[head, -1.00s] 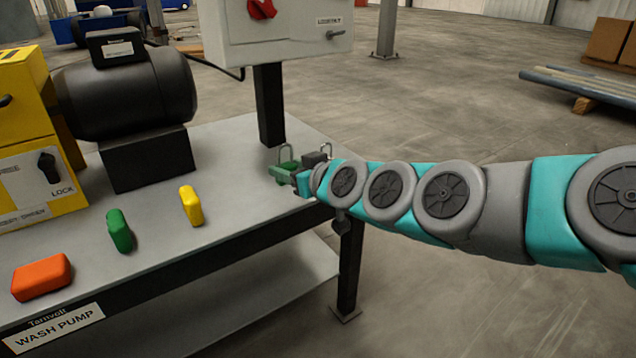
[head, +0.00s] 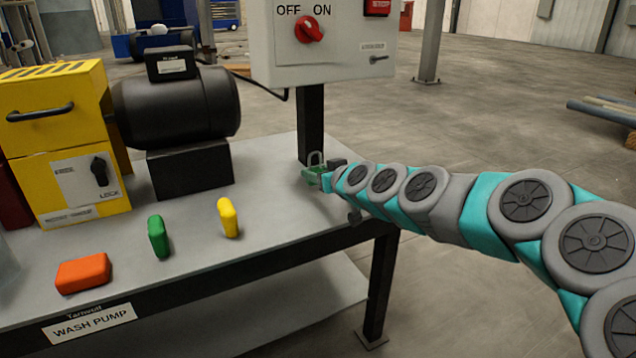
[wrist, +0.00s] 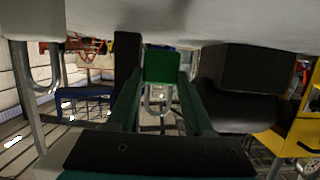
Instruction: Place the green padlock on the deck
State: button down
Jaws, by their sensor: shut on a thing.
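The green padlock (head: 314,174) has a small green body with a grey shackle pointing up. My gripper (head: 324,178) is shut on its body at the right end of the grey deck (head: 270,225), in front of the dark post. The wrist view, which is upside down, shows the padlock (wrist: 161,67) between the two fingers (wrist: 160,95), with its shackle towards the palm. The padlock is at or just above the deck surface; I cannot tell if it touches.
Orange (head: 83,273), green (head: 158,237) and yellow (head: 228,217) blocks lie on the deck. A black motor (head: 178,108) and a yellow cabinet (head: 60,130) stand behind. The dark post (head: 310,125) carries a switch box (head: 335,50). Deck between the yellow block and padlock is clear.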

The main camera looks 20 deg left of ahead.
jog(key=shift+w+a, duration=0.35)
jog(key=shift+w, duration=0.35)
jog(key=shift+f, duration=1.75)
jog(key=shift+f+b, duration=0.25)
jog(key=shift+b, duration=0.2)
jog(key=shift+c, duration=1.4)
grip_release()
jog(key=shift+r, duration=0.15)
jog(key=shift+r+p, duration=0.2)
jog(key=shift+p, duration=0.25)
jog(key=v, duration=1)
jog(key=shift+s+d, duration=0.25)
jog(key=shift+d, duration=0.1)
jog(key=shift+s+d+r, duration=0.15)
jog(key=shift+s+d, duration=0.25)
